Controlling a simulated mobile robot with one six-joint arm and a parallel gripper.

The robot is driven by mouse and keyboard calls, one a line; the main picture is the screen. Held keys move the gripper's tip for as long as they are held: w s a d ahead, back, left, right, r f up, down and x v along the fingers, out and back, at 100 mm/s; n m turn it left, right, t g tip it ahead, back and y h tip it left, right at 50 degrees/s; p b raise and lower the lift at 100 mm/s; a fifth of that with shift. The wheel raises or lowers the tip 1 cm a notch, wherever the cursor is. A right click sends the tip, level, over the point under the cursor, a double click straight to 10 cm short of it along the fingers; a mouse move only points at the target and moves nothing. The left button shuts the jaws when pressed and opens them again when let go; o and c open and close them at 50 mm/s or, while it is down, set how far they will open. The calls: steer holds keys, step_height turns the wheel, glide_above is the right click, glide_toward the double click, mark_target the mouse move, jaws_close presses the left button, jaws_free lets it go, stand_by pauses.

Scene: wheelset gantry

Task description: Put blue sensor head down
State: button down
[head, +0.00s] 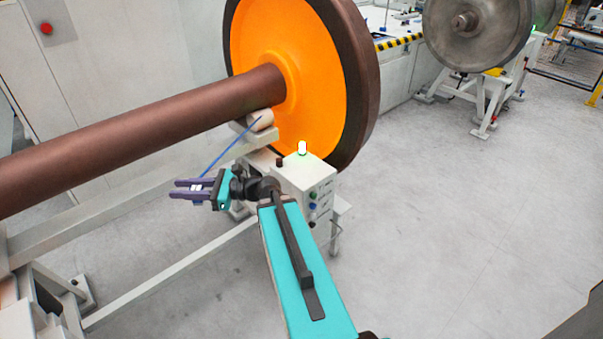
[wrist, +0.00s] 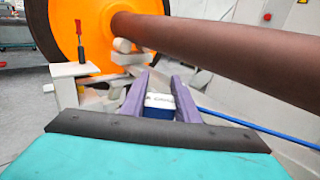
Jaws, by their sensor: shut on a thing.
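My gripper (head: 180,189) has purple fingers and is shut on the blue sensor head. In the wrist view, the sensor head (wrist: 158,111) is a small block, blue below with a whitish top, between the two purple fingers (wrist: 158,92). In the head view only small white patches show between the fingers, and the fingers hide most of the block. The gripper points left, beside the white control box and in front of the brown axle (head: 130,128). The held block appears clear of any surface.
The orange wheel (head: 290,60) with its dark rim stands behind, near a pale roller (head: 261,119) under the axle. The white control box (head: 310,182) carries buttons and a lit lamp. A thin blue line (head: 228,149) runs near my gripper. Grey floor (head: 470,220) is clear at right.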

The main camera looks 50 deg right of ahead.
steer(key=s+d+f+m+t+h+b, duration=0.1)
steer(key=s+d+m+h+b, duration=0.2)
steer(key=d, duration=1)
steer(key=s+d+f+m+t+h+b, duration=0.2)
steer(key=s+d+h+b, duration=0.3)
steer(key=d, duration=0.8)
steer(key=s+d+f+m+t+h+b, duration=0.2)
steer(key=s+d, duration=0.6)
steer(key=d, duration=0.5)
steer(key=m+h+b, duration=0.1)
steer(key=m+h, duration=0.1)
steer(key=h, duration=0.1)
steer(key=shift+f+b, duration=0.15)
steer(key=shift+b, duration=0.25)
steer(key=shift+d, duration=0.15)
steer(key=p, duration=0.2)
glide_above(297, 163)
steer(key=s, duration=0.1)
steer(key=shift+s+a+f, duration=0.1)
steer(key=shift+a+f, duration=0.25)
steer(key=shift+f, duration=0.35)
steer(key=shift+w+d, duration=0.25)
steer(key=shift+w, duration=0.35)
steer(key=shift+f, duration=1.8)
